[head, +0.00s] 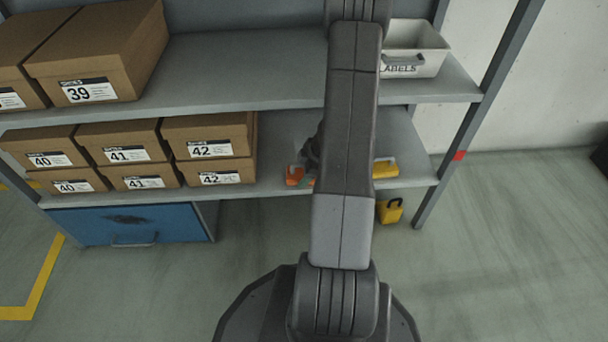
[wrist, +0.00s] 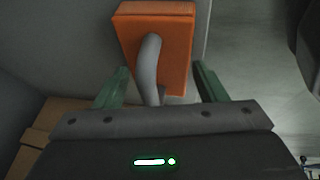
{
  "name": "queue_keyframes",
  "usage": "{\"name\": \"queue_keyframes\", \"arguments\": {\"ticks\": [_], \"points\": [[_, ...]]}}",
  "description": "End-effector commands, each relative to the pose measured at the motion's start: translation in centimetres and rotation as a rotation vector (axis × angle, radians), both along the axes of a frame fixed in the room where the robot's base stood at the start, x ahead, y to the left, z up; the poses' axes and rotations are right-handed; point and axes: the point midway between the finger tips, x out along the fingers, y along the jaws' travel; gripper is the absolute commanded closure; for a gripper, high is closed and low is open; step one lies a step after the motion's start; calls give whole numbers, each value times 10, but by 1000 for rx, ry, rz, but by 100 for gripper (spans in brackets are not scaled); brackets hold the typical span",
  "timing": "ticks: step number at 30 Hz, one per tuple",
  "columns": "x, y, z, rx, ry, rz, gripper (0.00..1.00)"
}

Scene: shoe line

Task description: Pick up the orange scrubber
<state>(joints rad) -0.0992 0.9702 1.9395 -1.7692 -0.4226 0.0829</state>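The orange scrubber (wrist: 177,57) is a block with a grey curved handle (wrist: 149,62). In the wrist view it lies at the top middle, just beyond my gripper. My gripper (wrist: 161,78) is open, its two green fingers spread on either side of the scrubber's near end and handle. The fingers do not appear closed on it. In the head view the scrubber (head: 294,176) shows as a small orange patch on the lower shelf, left of my arm. My arm hides part of it and most of my gripper.
Shoe boxes (head: 126,153) stand on the lower shelf (head: 270,182) to the left. A yellow object (head: 386,169) lies right of my arm, and a yellow padlock-shaped item (head: 390,211) hangs below. A labels bin (head: 415,50) stands on the upper shelf (head: 250,72), above the work area.

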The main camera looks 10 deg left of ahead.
Motion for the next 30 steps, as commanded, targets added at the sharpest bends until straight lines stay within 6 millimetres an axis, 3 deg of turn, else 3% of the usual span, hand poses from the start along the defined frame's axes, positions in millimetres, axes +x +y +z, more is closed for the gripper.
{"name": "queue_keyframes", "arguments": {"ticks": [1, 4, 17, 27, 30], "points": [[0, 0, 0, 0, 0, 0, 45], [0, 0, 0, 0, 0, 0, 65], [0, 0, 6, 0, -1, 0, 65], [0, 0, 42, 0, -1, 0, 65], [-18, -4, 34, 2, 3, -1, 65]]}}
